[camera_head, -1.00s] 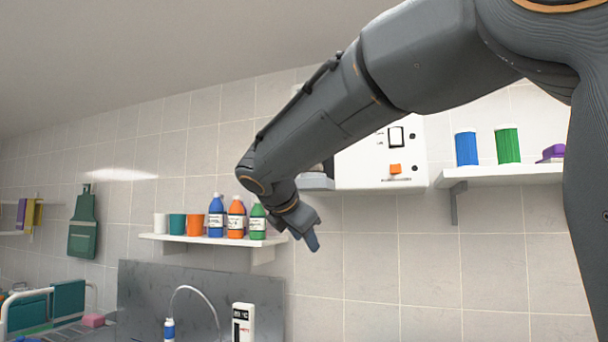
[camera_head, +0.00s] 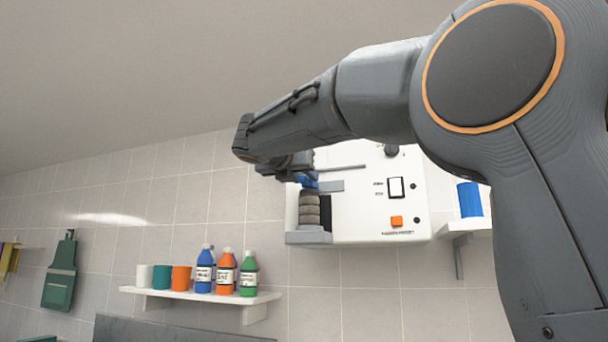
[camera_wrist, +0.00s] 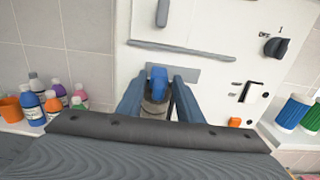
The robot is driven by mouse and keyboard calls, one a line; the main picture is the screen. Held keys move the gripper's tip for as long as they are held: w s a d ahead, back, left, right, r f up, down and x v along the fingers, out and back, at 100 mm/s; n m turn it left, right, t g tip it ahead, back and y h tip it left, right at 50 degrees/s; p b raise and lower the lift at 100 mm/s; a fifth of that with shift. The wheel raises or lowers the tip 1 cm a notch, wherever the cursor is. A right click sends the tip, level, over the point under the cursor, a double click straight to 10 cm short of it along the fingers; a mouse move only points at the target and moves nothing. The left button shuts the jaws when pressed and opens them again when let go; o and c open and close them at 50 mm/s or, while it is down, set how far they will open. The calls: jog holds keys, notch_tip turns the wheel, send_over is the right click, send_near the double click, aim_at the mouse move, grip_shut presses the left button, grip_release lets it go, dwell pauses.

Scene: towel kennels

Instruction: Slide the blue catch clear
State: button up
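The blue catch (camera_head: 308,182) sits at the top of the slot in the white wall unit, above a stack of rolled grey-brown towels (camera_head: 309,208). In the wrist view the blue catch (camera_wrist: 158,76) stands upright against a grey plate. My gripper (camera_wrist: 158,92) is open, with one finger on each side of the catch and a small gap showing on both sides. The head view shows my gripper (camera_head: 300,178) in front of the catch, partly hiding it. Contact with the catch cannot be told.
The white unit (camera_head: 365,215) carries an orange button (camera_head: 397,221), a white switch (camera_head: 395,187) and a dark knob (camera_wrist: 275,46). A shelf (camera_head: 200,296) with cups and bottles is at lower left. Another shelf (camera_head: 465,227) is at right.

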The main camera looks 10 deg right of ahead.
jog(key=shift+w+d, duration=0.25)
jog(key=shift+w, duration=0.15)
jog(key=shift+c, duration=0.5)
